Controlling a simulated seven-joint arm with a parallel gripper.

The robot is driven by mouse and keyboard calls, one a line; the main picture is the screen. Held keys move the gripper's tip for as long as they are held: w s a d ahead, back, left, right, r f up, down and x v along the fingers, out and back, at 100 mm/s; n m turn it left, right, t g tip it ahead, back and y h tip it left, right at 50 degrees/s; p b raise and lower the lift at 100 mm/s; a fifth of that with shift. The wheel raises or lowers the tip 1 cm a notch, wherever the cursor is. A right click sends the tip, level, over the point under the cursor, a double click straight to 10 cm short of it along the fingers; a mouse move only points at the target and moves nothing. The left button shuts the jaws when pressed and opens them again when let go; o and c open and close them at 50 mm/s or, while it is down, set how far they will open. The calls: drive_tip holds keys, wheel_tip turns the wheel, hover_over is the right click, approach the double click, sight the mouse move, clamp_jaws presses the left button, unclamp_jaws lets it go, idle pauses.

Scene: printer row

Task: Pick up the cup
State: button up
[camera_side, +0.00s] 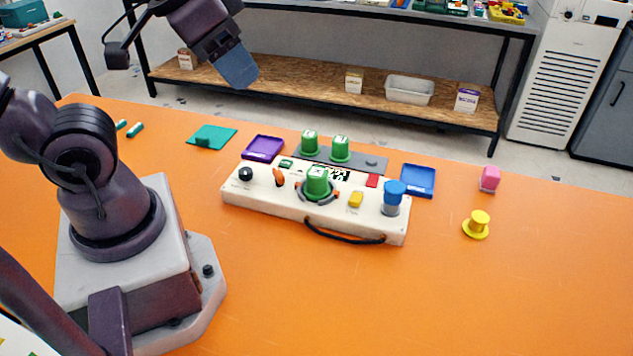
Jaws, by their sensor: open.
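No plain cup stands out, and I cannot tell which piece the task calls the cup. Cup-like pieces include a green cylinder (318,181) seated in a dark ring on the white panel box, and two more green cylinders (310,142) (341,149) upright on a grey strip behind it. A blue-capped cylinder (393,195) stands at the box's right end. A yellow flanged piece (477,224) and a pink block (490,178) stand on the orange table to the right. My gripper (238,68) is open, high at upper left, apart from all these; its fingertips are hard to make out.
The white panel box (265,201) carries knobs, buttons and a black cable (343,236) along its front. A purple tray (263,148), blue tray (418,181) and green mat (211,137) lie around it. The orange table (400,300) is clear in front. A shelf stands behind.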

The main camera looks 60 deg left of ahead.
drive_tip(key=o, duration=0.4)
drive_tip(key=n+g, duration=0.6)
drive_tip(key=n, duration=1.4)
hover_over(317, 171)
wheel_tip(317, 171, down, 16)
drive_tip(key=f, duration=0.7)
drive_tip(key=shift+s+d+f, duration=0.1)
drive_tip(key=shift+s+f, duration=0.25)
drive_tip(key=shift+w+f, duration=0.15)
drive_tip(key=shift+f, duration=1.1)
drive_tip(key=shift+w+f, duration=0.15)
drive_tip(key=shift+f, duration=1.1)
